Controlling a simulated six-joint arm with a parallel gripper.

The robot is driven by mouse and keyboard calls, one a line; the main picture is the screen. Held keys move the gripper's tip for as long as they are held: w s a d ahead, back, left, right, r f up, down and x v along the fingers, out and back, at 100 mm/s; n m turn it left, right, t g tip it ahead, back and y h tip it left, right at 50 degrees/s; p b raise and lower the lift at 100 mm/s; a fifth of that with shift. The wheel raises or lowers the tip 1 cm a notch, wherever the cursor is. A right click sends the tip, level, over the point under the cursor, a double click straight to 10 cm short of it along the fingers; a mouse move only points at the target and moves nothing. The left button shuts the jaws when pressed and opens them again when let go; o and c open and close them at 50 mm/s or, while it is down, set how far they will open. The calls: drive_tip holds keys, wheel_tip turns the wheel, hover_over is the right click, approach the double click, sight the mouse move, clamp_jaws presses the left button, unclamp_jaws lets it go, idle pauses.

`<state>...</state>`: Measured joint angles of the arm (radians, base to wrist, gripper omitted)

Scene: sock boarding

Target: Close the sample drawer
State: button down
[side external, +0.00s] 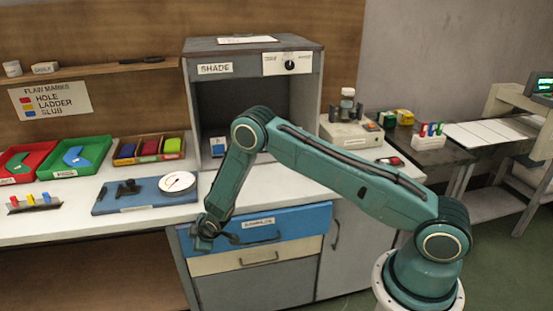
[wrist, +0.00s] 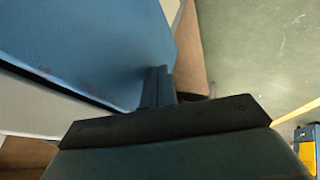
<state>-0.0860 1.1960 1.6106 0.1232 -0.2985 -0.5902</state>
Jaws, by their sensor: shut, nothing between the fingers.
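The sample drawer (side external: 290,219) has a blue front with a white label and a dark bar handle. It sits under the white worktop and seems to stand slightly forward of the beige drawer below. How far it is out is hard to tell. My gripper (side external: 205,240) is at the left end of the blue front, pointing down, with its fingers shut and empty. In the wrist view, the shut fingers (wrist: 157,88) lie against or just in front of the blue drawer front (wrist: 85,45). I cannot tell whether they touch it.
A beige drawer (side external: 225,263) and a grey cabinet door (side external: 355,250) are below and beside. The worktop holds a blue board (side external: 130,205), red and green trays (side external: 75,158) and a grey shade box (side external: 252,48). The floor in front is clear.

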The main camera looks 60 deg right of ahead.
drive_tip(key=shift+s+a, duration=0.1)
idle(0.3)
drive_tip(key=s+a+r, duration=0.3)
drive_tip(key=s+r, duration=0.5)
drive_tip(key=shift+s+a, duration=0.15)
drive_tip(key=shift+s, duration=0.15)
idle(0.3)
drive_tip(key=s+d+n+h, duration=0.2)
drive_tip(key=s+n, duration=0.3)
drive_tip(key=n, duration=0.4)
drive_tip(key=s+d+f+n+g+h, duration=0.1)
drive_tip(key=s+d+n+h, duration=0.2)
drive_tip(key=n, duration=0.7)
drive_tip(key=shift+s+d+h, duration=0.3)
drive_tip(key=shift+s+d, duration=0.3)
drive_tip(key=shift+s, duration=0.65)
